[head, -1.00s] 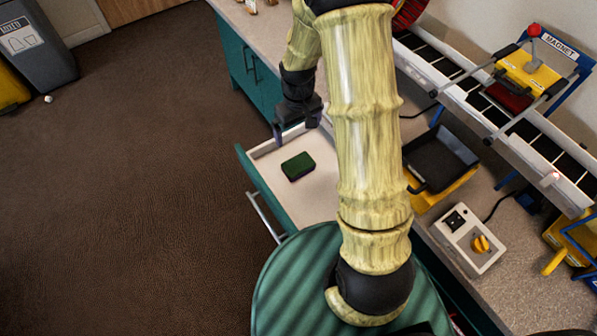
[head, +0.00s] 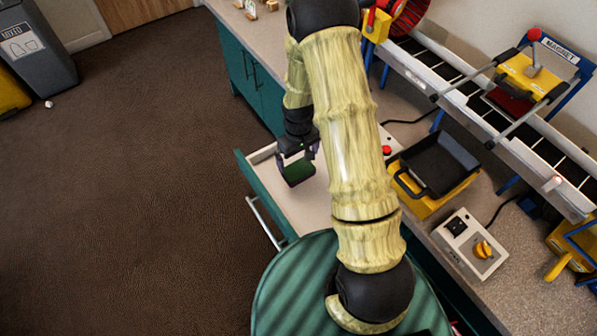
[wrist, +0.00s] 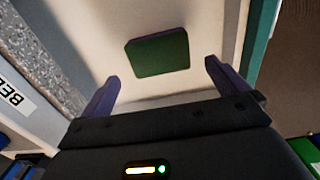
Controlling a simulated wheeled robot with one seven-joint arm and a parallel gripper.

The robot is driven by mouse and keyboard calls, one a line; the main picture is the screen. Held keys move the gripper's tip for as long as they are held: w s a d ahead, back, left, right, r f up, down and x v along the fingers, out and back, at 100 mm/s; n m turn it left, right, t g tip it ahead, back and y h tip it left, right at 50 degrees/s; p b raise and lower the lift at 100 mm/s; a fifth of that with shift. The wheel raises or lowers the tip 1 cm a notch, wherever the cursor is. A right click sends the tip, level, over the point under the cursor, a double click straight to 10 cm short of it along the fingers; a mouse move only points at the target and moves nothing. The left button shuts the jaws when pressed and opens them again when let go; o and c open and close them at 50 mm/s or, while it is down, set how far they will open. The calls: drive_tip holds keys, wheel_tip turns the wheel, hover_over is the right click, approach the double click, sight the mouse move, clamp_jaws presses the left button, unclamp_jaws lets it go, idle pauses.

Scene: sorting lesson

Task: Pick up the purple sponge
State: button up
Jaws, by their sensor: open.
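The sponge (head: 299,174) lies flat in the open drawer (head: 308,212). It has a dark green top face, with a thin purple edge showing below. In the wrist view the sponge (wrist: 158,53) lies beyond my fingertips, roughly between their lines and apart from both. My gripper (head: 298,158) is over the drawer at the sponge's far side, partly covering it in the head view. In the wrist view my gripper (wrist: 162,72) is open, with two purple fingers spread wide and nothing between them.
The drawer's front wall (head: 262,200) stands to the left of the sponge. The counter (head: 405,130) holds a black pan (head: 436,165) on a yellow stand, a control box (head: 470,243) and a conveyor (head: 520,135). The drawer floor around the sponge is clear.

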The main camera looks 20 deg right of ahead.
sight(298, 169)
drive_tip(key=shift+f, duration=0.6)
drive_tip(key=shift+w+f, duration=0.15)
drive_tip(key=shift+f, duration=1.15)
drive_tip(key=shift+w+f, duration=0.1)
drive_tip(key=shift+f, duration=1.2)
drive_tip(key=c, duration=0.8)
drive_tip(key=shift+o, duration=0.2)
drive_tip(key=shift+r, duration=0.15)
wheel_tip(298, 169, up, 10)
